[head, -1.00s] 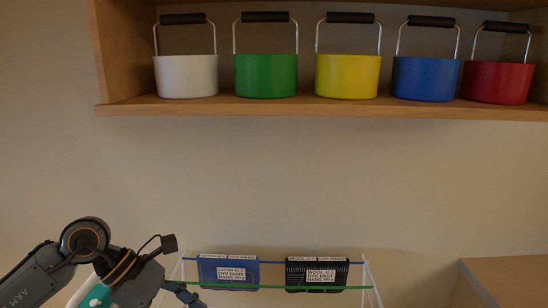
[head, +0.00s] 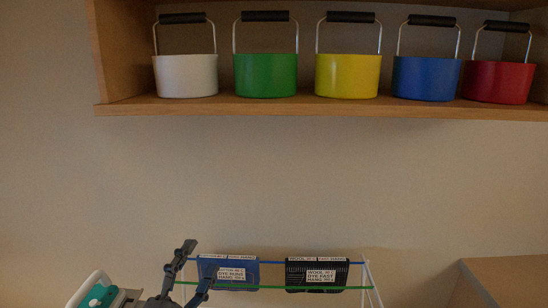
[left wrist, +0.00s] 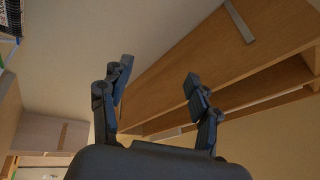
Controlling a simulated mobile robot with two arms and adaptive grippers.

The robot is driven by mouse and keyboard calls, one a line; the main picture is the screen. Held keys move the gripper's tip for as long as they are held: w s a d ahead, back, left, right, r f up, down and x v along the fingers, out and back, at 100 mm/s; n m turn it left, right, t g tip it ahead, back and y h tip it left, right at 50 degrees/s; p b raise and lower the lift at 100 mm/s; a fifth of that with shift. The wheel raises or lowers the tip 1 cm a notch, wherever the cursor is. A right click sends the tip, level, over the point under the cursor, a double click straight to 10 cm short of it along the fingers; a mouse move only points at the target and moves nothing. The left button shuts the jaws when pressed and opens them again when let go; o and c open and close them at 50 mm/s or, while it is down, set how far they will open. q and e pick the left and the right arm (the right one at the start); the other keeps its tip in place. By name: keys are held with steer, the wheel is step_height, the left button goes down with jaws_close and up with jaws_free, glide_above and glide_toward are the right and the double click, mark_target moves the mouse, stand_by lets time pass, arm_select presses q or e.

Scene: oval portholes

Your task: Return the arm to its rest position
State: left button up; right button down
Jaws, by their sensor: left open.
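My left gripper (head: 202,258) is at the lower left of the head view, its two fingers apart. It is in front of the left end of a drying rack (head: 272,288), and I cannot tell whether it touches. In the left wrist view the same gripper (left wrist: 158,70) is spread with nothing between its fingers. The wooden shelf shows beyond it there. My right gripper is in neither view.
A blue cloth (head: 228,270) and a black cloth (head: 317,274) hang on the rack. White, green, yellow, blue and red buckets stand on the wooden shelf (head: 300,108) above. A white and teal object (head: 97,294) is cut off at lower left. The wall between is clear.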

arm_select(q)
steer(key=s+a+f+n+g+y, duration=0.1)
steer(key=a+f+n+g+y, duration=0.1)
steer(key=a+f+n+y, duration=0.3)
steer(key=s+a+f+n+g+y, duration=0.1)
steer(key=s+f+n+g, duration=0.15)
steer(key=f, duration=0.45)
steer(key=s+f+n+g, duration=0.8)
steer(key=s+f+g, duration=0.5)
steer(key=s+f, duration=0.85)
steer(key=s+f+b, duration=0.3)
steer(key=f+b, duration=0.3)
steer(key=f, duration=2.6)
steer(key=s+a+f+g+b, duration=0.2)
steer(key=s+a+f+b, duration=0.1)
steer(key=s+f, duration=1.3)
steer(key=shift+a+f+y+b, duration=0.25)
steer(key=shift+f+b, duration=0.25)
steer(key=shift+f, duration=0.45)
steer(key=shift+w, duration=0.1)
steer(key=shift+c, duration=0.5)
